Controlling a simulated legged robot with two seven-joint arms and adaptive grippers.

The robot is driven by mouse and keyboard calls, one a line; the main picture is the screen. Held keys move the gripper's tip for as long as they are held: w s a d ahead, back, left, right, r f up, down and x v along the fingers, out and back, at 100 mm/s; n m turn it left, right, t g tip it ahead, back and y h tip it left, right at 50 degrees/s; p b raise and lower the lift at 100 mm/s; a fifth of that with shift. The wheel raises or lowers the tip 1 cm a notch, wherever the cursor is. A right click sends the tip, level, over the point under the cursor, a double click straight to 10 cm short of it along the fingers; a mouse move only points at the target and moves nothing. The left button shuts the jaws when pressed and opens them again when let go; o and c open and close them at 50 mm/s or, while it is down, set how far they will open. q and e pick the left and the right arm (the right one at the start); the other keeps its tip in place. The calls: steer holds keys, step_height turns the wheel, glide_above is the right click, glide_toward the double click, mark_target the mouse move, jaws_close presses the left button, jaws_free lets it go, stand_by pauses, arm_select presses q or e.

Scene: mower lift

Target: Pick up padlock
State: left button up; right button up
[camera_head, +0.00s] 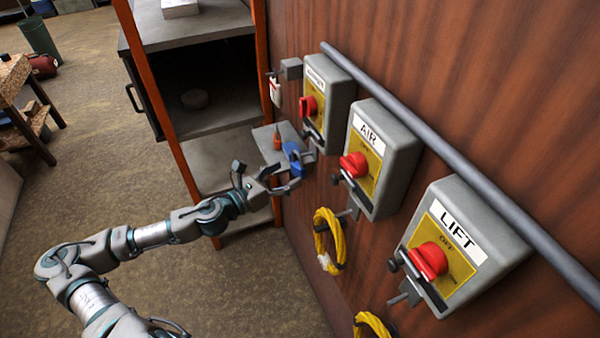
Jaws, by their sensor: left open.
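A blue object that looks like the padlock (293,154) is at a small grey wall shelf (264,136), below the leftmost switch box. My left gripper (298,174) is open, with its fingers right at the blue object. I cannot tell whether they touch it, and the fingers hide part of its lower side. My right gripper is not in view.
Switch boxes labelled AIR (386,150) and LIFT (458,245) and another box (328,98) line the wooden wall, with red knobs sticking out. Yellow cable coils (325,238) hang below. An orange-framed shelf unit (180,120) stands behind. Floor on the left is partly clear.

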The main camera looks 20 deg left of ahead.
mark_target(292, 165)
arm_select(q)
steer(key=shift+w+d, duration=0.2)
steer(key=shift+w+a, duration=0.1)
steer(key=w+p, duration=0.2)
steer(key=shift+w+a+f, duration=0.15)
steer(key=shift+w, duration=0.25)
steer(key=shift+w+d+f+p, duration=0.1)
steer(key=shift+w+d+p, duration=0.35)
steer(key=shift+w+d, duration=0.45)
steer(key=shift+d, duration=0.35)
steer(key=shift+a, duration=0.15)
steer(key=c, duration=0.7)
steer(key=shift+a+f, duration=0.15)
steer(key=shift+a, duration=0.3)
jaws_close()
steer(key=shift+d, duration=0.15)
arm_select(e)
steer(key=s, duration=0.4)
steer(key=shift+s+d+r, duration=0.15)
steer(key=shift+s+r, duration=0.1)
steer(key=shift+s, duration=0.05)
